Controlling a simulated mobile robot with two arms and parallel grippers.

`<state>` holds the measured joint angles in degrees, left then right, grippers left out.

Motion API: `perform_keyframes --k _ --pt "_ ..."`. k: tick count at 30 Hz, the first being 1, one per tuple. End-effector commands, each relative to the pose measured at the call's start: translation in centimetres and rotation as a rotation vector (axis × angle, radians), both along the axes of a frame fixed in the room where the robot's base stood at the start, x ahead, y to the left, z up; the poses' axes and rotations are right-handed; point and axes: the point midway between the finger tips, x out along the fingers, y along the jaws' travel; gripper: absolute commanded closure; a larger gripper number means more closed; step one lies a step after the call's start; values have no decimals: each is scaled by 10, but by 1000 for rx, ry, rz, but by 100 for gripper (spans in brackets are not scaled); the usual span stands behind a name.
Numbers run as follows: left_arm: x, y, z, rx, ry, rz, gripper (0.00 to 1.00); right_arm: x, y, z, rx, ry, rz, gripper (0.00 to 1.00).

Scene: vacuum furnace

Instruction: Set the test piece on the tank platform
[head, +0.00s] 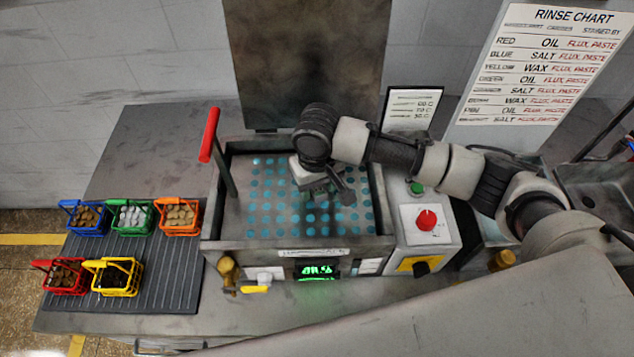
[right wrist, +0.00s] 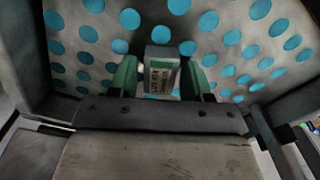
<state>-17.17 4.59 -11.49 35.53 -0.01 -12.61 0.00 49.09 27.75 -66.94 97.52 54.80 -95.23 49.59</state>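The tank platform (head: 262,215) is a grey plate with rows of teal holes, inside the open tank. My right gripper (head: 335,188) reaches down over the middle of it, pointing downward. In the right wrist view the two green fingers of that gripper (right wrist: 160,75) stand on either side of the test piece (right wrist: 161,75), a small grey block with a printed label. The perforated plate shows behind it. I cannot tell whether both fingers press on the block, or whether it touches the plate. In the head view the hand mostly hides the block. My left gripper is not in view.
A red-handled lever (head: 210,135) rises at the tank's left edge, and a raised lid (head: 305,60) stands behind. Several coloured baskets (head: 130,215) sit on a ribbed mat at left. A control box with a red knob (head: 426,219) stands at right.

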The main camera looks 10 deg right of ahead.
Motion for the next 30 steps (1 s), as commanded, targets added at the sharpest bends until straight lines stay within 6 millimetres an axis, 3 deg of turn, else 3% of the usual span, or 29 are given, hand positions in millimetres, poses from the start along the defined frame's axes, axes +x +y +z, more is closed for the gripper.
perform_keyframes --k 10,14,24,30 --pt "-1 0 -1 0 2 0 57 0 0 1 -1 -1 0 41" --pt "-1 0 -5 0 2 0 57 1 0 11 2 -3 1 41" --pt "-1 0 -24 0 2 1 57 1 1 80 2 -5 1 41" --pt "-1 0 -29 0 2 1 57 0 1 112 2 -3 1 41"
